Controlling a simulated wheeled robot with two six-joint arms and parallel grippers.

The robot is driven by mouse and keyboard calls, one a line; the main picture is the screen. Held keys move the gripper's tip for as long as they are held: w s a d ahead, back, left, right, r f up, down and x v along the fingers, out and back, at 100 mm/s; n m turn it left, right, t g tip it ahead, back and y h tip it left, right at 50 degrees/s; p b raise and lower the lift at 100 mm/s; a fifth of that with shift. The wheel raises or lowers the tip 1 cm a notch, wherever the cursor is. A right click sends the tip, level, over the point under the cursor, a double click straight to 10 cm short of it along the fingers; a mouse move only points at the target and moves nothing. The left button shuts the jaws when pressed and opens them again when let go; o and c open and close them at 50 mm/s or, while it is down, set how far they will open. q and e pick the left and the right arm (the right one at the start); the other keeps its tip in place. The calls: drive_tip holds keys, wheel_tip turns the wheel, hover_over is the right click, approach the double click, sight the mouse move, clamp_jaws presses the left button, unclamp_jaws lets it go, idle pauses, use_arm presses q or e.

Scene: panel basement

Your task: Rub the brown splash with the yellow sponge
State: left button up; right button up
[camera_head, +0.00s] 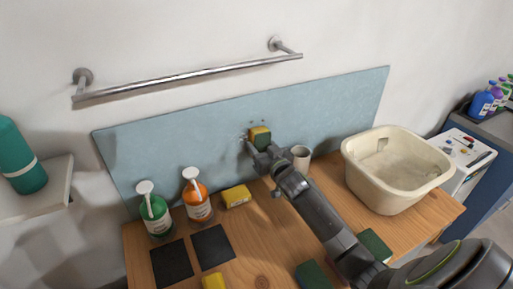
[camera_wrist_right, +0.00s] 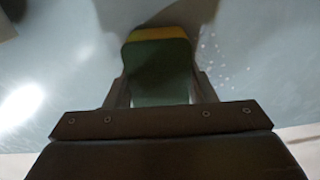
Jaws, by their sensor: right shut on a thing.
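My right gripper (camera_head: 258,146) is shut on a yellow sponge (camera_head: 260,134) with a green side. It holds the sponge up at the blue-grey wall panel (camera_head: 330,108). In the right wrist view the sponge (camera_wrist_right: 160,68) sits between the fingers, green side toward the camera, with a yellow strip at its far edge. I cannot tell for sure whether it touches the panel. A few small dark specks (camera_head: 252,123) show on the panel just above the sponge; the brown splash is otherwise not clearly visible and may be hidden behind the sponge. My left gripper is not in view.
On the wooden table stand a green bottle (camera_head: 156,217), an orange bottle (camera_head: 197,200), a cup (camera_head: 301,158) and a cream basin (camera_head: 392,175). Another yellow sponge (camera_head: 236,196) and dark squares (camera_head: 212,248) lie there. A metal rail (camera_head: 190,77) runs above the panel.

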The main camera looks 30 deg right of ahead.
sight(260, 140)
drive_tip(key=shift+d+r+p, duration=0.45)
drive_tip(key=shift+d+r, duration=0.1)
drive_tip(key=shift+d, duration=0.2)
drive_tip(key=shift+d+r+p, duration=0.45)
drive_tip(key=shift+d+r, duration=0.05)
drive_tip(key=shift+d, duration=0.25)
drive_tip(key=shift+w+a+f, duration=0.1)
drive_tip(key=shift+a, duration=1.2)
drive_tip(key=shift+a+f, duration=0.1)
drive_tip(key=shift+a, duration=1.2)
drive_tip(key=shift+w+a+r, duration=0.1)
drive_tip(key=shift+a, duration=1.3)
drive_tip(key=shift+r+p, duration=0.9)
drive_tip(key=shift+p, duration=0.1)
drive_tip(key=shift+s+d+f, duration=0.1)
drive_tip(key=shift+d, duration=0.9)
drive_tip(key=shift+s+d+f, duration=0.1)
drive_tip(key=shift+d, duration=2.85)
drive_tip(key=shift+s, duration=0.1)
